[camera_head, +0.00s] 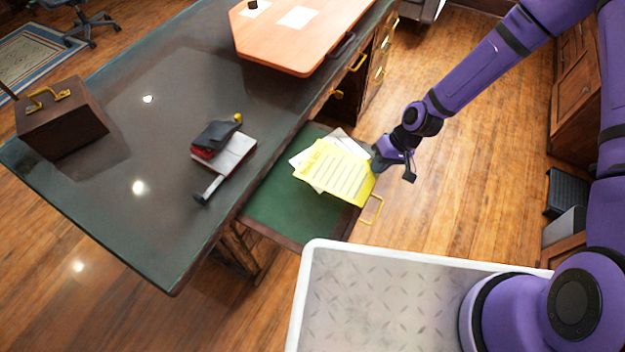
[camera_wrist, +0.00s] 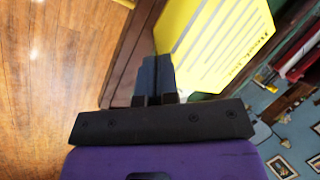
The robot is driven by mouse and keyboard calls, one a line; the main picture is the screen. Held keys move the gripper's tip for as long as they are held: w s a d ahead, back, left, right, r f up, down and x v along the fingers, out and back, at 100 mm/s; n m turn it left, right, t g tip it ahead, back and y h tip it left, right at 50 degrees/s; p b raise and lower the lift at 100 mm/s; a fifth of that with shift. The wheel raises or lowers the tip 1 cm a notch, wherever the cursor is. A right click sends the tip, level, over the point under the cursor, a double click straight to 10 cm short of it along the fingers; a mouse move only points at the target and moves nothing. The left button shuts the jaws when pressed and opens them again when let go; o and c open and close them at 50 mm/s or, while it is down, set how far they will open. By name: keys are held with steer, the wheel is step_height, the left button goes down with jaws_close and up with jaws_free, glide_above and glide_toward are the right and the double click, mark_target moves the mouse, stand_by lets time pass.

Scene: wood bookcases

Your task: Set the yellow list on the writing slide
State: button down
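The yellow list (camera_head: 338,176), a sheet with dark printed lines, is over the outer end of the green writing slide (camera_head: 275,212), which is pulled out from the desk. White papers (camera_head: 342,141) show from under it. My gripper (camera_head: 379,160) is at the list's right edge. In the wrist view my fingers (camera_wrist: 157,75) are close together, with the yellow list (camera_wrist: 222,45) reaching to their tips; they look shut on its edge. The exact grip, and whether the list touches the slide, cannot be told.
The dark desk top (camera_head: 120,130) holds a brown box (camera_head: 62,118), a book stack (camera_head: 222,150) and an orange-brown board (camera_head: 300,40) at the back. A brass handle (camera_head: 372,209) sticks out from the slide's end. Open floor lies to the right.

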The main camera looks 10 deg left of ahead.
glide_above(327, 217)
steer(key=w+d, duration=0.1)
steer(key=d, duration=0.1)
steer(key=shift+a+f, duration=0.15)
steer(key=shift+f, duration=0.7)
steer(key=shift+s+a+f, duration=0.1)
steer(key=shift+s+f, duration=0.05)
steer(key=shift+f, duration=1.65)
steer(key=c, duration=1.4)
jaws_free()
steer(key=v, duration=1.2)
